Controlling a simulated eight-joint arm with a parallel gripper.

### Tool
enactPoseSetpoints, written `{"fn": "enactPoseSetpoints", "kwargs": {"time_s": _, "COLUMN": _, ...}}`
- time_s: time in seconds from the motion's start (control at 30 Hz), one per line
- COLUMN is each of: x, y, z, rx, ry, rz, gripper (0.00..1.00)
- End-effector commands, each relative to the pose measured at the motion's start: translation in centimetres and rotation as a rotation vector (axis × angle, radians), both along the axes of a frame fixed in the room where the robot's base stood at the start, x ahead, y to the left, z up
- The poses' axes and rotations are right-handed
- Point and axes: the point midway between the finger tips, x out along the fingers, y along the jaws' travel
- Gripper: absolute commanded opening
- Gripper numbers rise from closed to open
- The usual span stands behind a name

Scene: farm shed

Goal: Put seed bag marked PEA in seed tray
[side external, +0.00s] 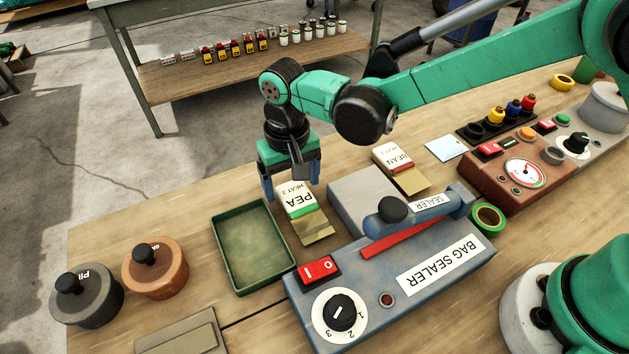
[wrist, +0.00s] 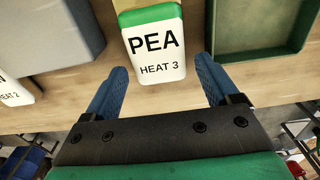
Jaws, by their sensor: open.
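The PEA seed bag (side external: 299,203) is a small white and tan bag with a green band, marked "PEA HEAT 3", lying on the bench. In the wrist view the PEA bag (wrist: 155,45) lies ahead of and between my fingers. My gripper (side external: 290,188) is open and empty, pointing down at the bag's white end; its blue fingers also show in the wrist view (wrist: 162,85). I cannot tell whether they touch the bag. The green seed tray (side external: 231,290) is empty and stands beside the bag, left of it in the side view. Its corner shows in the wrist view (wrist: 248,56).
The blue bag sealer (side external: 385,290) stands close to the bag's near end. A BEAN bag (side external: 401,165) lies to the right. Two lidded pots, grey (side external: 87,300) and brown (side external: 157,274), stand left of the tray. A red-brown control box (side external: 515,175) stands farther right.

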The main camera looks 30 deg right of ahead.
Motion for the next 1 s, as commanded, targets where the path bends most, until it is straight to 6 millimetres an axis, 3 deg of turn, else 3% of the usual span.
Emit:
{"fn": "enactPoseSetpoints", "kwargs": {"time_s": 0.13, "x": 0.00, "y": -0.03, "z": -0.99, "rx": 0.000, "ry": -0.001, "rz": 0.000, "gripper": 0.82}}
{"fn": "enactPoseSetpoints", "kwargs": {"time_s": 0.37, "x": 0.00, "y": -0.04, "z": -1.05, "rx": 0.000, "ry": -0.001, "rz": 0.000, "gripper": 0.82}}
{"fn": "enactPoseSetpoints", "kwargs": {"time_s": 0.6, "x": 0.00, "y": -0.04, "z": -1.03, "rx": 0.001, "ry": -0.001, "rz": 0.000, "gripper": 0.13}}
{"fn": "enactPoseSetpoints", "kwargs": {"time_s": 0.63, "x": 0.00, "y": -0.04, "z": -1.02, "rx": 0.001, "ry": -0.001, "rz": 0.000, "gripper": 0.13}}
{"fn": "enactPoseSetpoints", "kwargs": {"time_s": 0.67, "x": 0.00, "y": -0.04, "z": -1.02, "rx": 0.001, "ry": -0.001, "rz": 0.000, "gripper": 0.04}}
{"fn": "enactPoseSetpoints", "kwargs": {"time_s": 1.0, "x": 0.01, "y": -0.03, "z": -0.19, "rx": 0.001, "ry": -0.001, "rz": 0.000, "gripper": 0.04}}
